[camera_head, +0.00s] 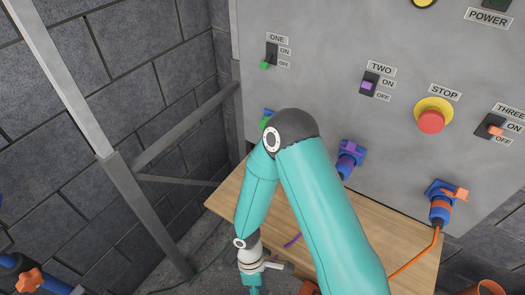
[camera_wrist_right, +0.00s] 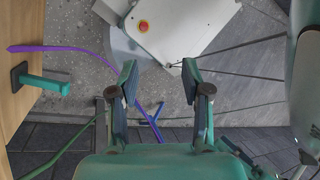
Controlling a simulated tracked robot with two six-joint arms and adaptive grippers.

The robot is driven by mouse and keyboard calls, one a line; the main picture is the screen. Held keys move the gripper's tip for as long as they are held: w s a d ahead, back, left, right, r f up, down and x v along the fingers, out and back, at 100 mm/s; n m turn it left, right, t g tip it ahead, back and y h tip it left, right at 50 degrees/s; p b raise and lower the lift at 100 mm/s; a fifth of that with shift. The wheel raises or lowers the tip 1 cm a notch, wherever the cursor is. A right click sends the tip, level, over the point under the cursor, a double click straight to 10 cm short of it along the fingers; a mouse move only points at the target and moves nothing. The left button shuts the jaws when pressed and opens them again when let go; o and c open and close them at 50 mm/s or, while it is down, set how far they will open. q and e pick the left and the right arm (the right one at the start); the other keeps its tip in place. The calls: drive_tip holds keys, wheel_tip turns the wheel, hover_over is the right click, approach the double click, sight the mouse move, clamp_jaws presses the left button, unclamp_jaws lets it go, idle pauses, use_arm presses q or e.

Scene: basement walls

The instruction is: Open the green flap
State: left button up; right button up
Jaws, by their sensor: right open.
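In the head view a socket with a green part (camera_head: 264,123) and a blue edge sits on the grey panel, mostly hidden behind my right arm's elbow. I cannot tell whether its flap is open or shut. My right arm folds down from that elbow, and its wrist is at the bottom edge of the head view. In the right wrist view my right gripper (camera_wrist_right: 160,82) is open, with nothing between its fingers. It is apart from a green bar on a dark base (camera_wrist_right: 45,84), which stands out from a wooden surface at left. My left gripper is not in view.
The panel carries switches ONE (camera_head: 270,54) and TWO (camera_head: 369,84), a red stop button (camera_head: 431,121), a purple-flapped socket (camera_head: 349,160) and an orange-flapped socket (camera_head: 441,203) with an orange cable. A wooden tabletop (camera_head: 226,200) lies below. Metal beams (camera_head: 125,185) stand at left.

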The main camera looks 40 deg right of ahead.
drive_tip(key=w+d+n+t+h+b, duration=0.1)
drive_tip(key=w+d+n+h, duration=0.2)
drive_tip(key=w+d+n+t+h+b, duration=0.1)
drive_tip(key=w+d+n+h+b, duration=0.1)
drive_tip(key=w+d+n+h, duration=0.1)
drive_tip(key=w+d+r+n+h+b, duration=0.1)
drive_tip(key=w+d+n+h, duration=0.2)
drive_tip(key=w+d, duration=0.1)
drive_tip(key=shift+w+d+t, duration=0.25)
drive_tip(key=shift+w+t, duration=0.15)
drive_tip(key=shift+w, duration=0.15)
drive_tip(key=w+r+n+t+h+b, duration=0.4)
drive_tip(key=w+r+t+h, duration=0.5)
drive_tip(key=w+r, duration=0.75)
use_arm(q)
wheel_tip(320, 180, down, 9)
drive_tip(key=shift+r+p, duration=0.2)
drive_tip(key=shift+p, duration=0.2)
use_arm(e)
drive_tip(key=x, duration=0.5)
drive_tip(key=s+x, duration=0.1)
drive_tip(key=x, duration=0.9)
drive_tip(key=shift+s+d+r, duration=0.15)
drive_tip(key=shift+d+r, duration=0.25)
drive_tip(key=shift+d, duration=0.05)
clamp_jaws()
drive_tip(key=shift+f, duration=0.1)
